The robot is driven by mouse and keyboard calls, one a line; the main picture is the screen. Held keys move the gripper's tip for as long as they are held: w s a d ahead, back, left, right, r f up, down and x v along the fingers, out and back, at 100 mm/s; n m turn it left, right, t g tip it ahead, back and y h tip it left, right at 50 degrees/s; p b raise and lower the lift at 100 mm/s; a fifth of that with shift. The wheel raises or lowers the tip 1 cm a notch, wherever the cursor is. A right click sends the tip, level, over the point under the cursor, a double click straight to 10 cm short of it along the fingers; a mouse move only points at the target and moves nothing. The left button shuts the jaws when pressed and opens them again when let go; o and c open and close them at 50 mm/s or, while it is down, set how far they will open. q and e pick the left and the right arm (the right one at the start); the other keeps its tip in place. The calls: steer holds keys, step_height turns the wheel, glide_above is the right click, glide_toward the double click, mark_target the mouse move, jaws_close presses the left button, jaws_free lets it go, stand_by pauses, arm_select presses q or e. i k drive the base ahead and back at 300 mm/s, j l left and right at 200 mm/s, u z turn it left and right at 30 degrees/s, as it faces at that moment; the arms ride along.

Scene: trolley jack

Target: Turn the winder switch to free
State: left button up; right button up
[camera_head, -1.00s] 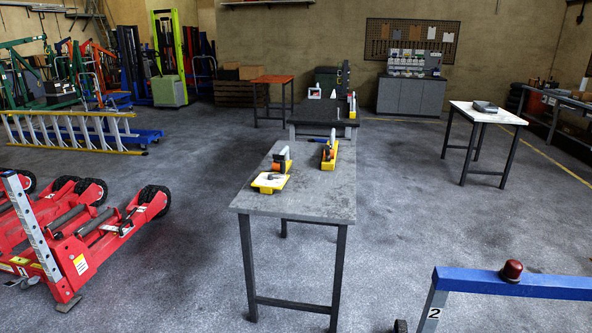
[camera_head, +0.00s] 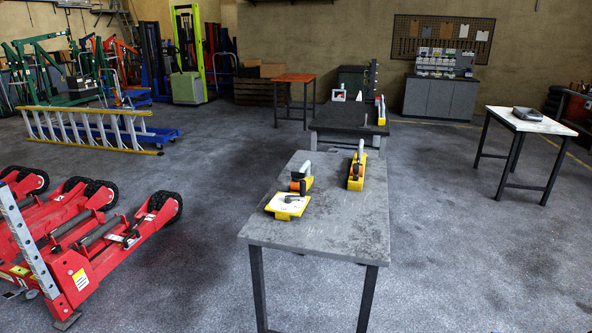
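A grey table (camera_head: 335,225) stands ahead of me. Near its left edge sits a yellow box with a white top plate (camera_head: 289,208) and a small dark lever on it; this looks like the winder switch, but its markings are too small to read, so I cannot tell the lever's setting. Right behind it is a yellow, orange and black device with a grey upright handle (camera_head: 305,178). A yellow tool with a grey upright part (camera_head: 357,166) stands at the table's far right. Neither of my grippers is in view.
Red wheeled machinery (camera_head: 75,235) fills the left floor. A yellow ladder (camera_head: 90,128) lies behind it. A dark bench (camera_head: 348,118) stands beyond the grey table, a white-topped table (camera_head: 530,120) at the right. The floor (camera_head: 450,250) right of the grey table is clear.

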mark_target(297, 176)
steer(key=i+j, duration=0.5)
steer(key=i+j+z, duration=0.1)
steer(key=i+j, duration=0.4)
steer(key=j, duration=0.15)
steer(key=i+j, duration=0.5)
steer(key=j, duration=0.15)
steer(key=i+j+z, duration=0.15)
steer(key=i+j, duration=0.35)
steer(key=j, duration=0.1)
